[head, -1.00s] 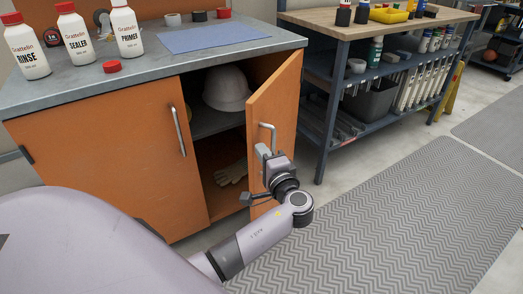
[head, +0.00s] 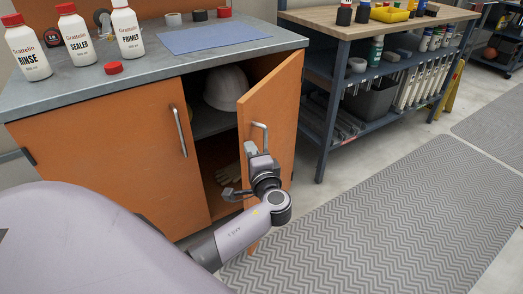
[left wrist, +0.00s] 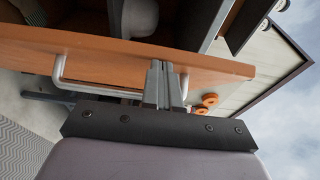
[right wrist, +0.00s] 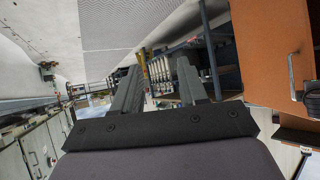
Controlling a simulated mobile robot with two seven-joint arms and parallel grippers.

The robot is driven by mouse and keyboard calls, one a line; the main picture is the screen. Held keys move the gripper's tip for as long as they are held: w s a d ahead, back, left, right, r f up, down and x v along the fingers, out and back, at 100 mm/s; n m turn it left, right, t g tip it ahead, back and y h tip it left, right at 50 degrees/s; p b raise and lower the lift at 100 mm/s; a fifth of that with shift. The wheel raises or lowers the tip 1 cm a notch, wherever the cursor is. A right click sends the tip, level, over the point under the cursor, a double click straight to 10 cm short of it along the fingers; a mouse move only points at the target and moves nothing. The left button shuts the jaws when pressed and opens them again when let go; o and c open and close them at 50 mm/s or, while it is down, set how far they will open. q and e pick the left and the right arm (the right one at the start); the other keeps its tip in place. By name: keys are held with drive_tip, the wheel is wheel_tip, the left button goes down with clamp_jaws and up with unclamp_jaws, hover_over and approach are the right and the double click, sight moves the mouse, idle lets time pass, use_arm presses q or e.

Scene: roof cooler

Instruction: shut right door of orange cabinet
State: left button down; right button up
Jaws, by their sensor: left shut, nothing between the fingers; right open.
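The right door (head: 270,125) of the orange cabinet (head: 110,150) stands partly open, swung out from its right side. It carries a metal bar handle (head: 260,137). My left gripper (head: 247,150) is at the door's outer face, close to the handle. The left wrist view shows its fingers (left wrist: 165,85) shut and empty against or just in front of the orange panel (left wrist: 100,50), beside the handle; contact is unclear. My right gripper (right wrist: 158,88) is open and empty, apart from the door (right wrist: 265,45). The left door is shut.
A white helmet (head: 226,87) and gloves (head: 229,174) lie inside the cabinet. Bottles stand on its grey top (head: 150,75). A blue-framed workbench (head: 328,110) stands close to the right. The grey floor mat (head: 400,200) in front is clear.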

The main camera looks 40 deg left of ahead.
use_arm(q)
drive_tip(key=a+m+t+h+b, duration=0.2)
drive_tip(key=a+m+t+h, duration=0.1)
drive_tip(key=a, duration=1.7)
drive_tip(key=shift+s+a+m+t+h, duration=0.15)
drive_tip(key=shift+a+m+t+h, duration=0.15)
drive_tip(key=shift+a+t+h, duration=0.15)
use_arm(e)
drive_tip(key=shift+w+a+y, duration=0.3)
drive_tip(key=shift+a, duration=0.3)
use_arm(q)
drive_tip(key=shift+d+b, duration=0.2)
drive_tip(key=shift+b, duration=0.1)
use_arm(e)
drive_tip(key=shift+s+d, duration=0.1)
